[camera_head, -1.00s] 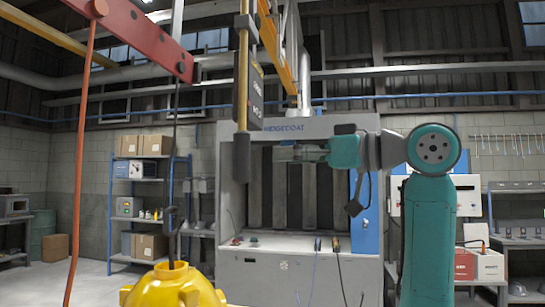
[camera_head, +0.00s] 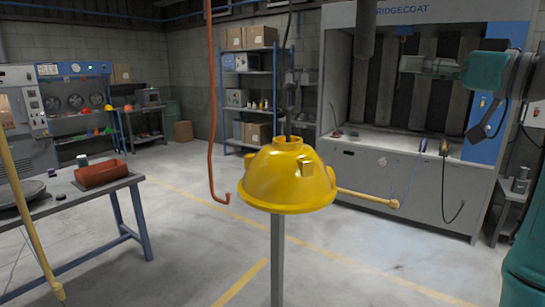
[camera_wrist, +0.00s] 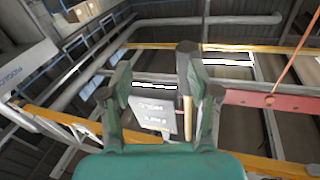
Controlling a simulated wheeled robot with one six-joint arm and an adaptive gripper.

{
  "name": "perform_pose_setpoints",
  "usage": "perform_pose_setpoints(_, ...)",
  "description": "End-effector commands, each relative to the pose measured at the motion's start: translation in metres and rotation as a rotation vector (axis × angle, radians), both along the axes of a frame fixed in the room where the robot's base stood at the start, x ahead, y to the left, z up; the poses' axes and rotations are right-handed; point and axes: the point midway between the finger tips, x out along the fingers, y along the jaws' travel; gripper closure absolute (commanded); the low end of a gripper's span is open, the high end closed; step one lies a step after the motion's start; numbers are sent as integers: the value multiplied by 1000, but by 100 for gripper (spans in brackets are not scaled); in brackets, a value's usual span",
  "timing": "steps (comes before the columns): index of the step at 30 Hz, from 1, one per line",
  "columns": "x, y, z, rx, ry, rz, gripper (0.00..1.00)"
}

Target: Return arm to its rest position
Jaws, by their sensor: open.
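My teal arm (camera_head: 485,72) is at the right of the head view, raised in front of the booth. My gripper (camera_head: 404,64) points left from its end, high above the floor. In the wrist view my gripper (camera_wrist: 160,72) has its fingers spread, with nothing between them. A yellow hood (camera_head: 287,178) hangs from a dark hook and cable in the middle of the head view, below and left of my gripper and apart from it.
A grey spray booth (camera_head: 345,160) stands behind my arm. Open floor lies between.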

Motion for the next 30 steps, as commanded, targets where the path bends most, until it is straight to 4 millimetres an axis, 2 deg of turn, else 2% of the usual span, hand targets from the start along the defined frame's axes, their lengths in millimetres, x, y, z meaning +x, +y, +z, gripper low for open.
perform_pose_setpoints(1, 11, -1, -24, 33, 16, -10, 39)
perform_pose_setpoints(6, 36, -6, -90, 127, 40, -62, 39)
perform_pose_setpoints(15, 58, -6, -213, 256, 91, -171, 39)
perform_pose_setpoints(23, 51, 1, -322, 326, 137, -275, 39)
perform_pose_setpoints(30, 24, 11, -416, 354, 180, -376, 39)
